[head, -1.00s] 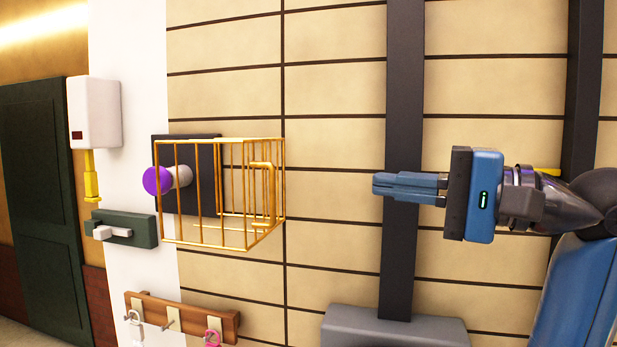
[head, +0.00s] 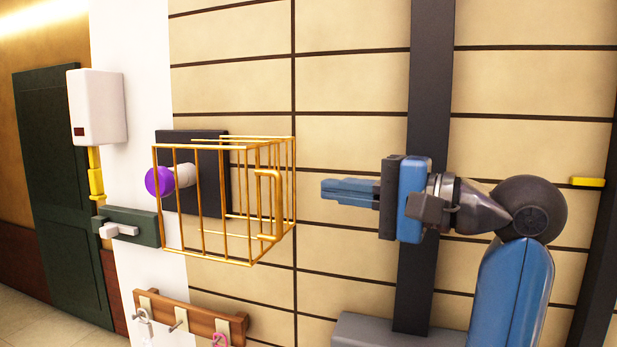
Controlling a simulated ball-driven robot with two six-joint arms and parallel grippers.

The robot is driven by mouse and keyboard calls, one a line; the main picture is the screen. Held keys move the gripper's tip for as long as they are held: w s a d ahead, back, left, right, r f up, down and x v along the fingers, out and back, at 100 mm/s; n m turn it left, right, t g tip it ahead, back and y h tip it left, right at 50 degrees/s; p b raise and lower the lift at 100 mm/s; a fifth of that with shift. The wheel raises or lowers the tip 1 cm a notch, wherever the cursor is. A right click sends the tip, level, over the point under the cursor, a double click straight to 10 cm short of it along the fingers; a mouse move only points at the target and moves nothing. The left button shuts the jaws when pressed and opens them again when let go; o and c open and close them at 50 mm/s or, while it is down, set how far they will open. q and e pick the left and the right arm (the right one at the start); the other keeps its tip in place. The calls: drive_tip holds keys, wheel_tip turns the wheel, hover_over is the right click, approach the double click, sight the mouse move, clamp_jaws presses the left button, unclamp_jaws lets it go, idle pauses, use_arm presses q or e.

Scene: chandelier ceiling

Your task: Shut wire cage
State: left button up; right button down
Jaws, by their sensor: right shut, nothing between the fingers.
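The gold wire cage (head: 223,263) sticks out from the wall in front of a dark plate (head: 207,208). A purple-ended grey knob (head: 157,181) on that plate shows at the cage's left edge. A gold handle (head: 277,205) is on the cage's right side. I cannot tell from this view how far the cage stands from its closed position. My right gripper (head: 322,190) is shut and empty, its fingers pointing left, apart from the cage and to the right of it. My left gripper is not in view.
A white box with a yellow part (head: 97,107) and a green fixture with a grey lever (head: 130,226) are left of the cage. A wooden hook rack (head: 195,318) is below. A dark upright post (head: 431,90) stands behind my right gripper.

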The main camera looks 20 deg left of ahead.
drive_tip(key=s+a+p, duration=0.1)
drive_tip(key=a, duration=0.1)
drive_tip(key=s+a, duration=0.1)
drive_tip(key=a, duration=0.1)
drive_tip(key=shift+s+p, duration=0.2)
drive_tip(key=shift+p, duration=0.15)
drive_tip(key=shift+w, duration=0.2)
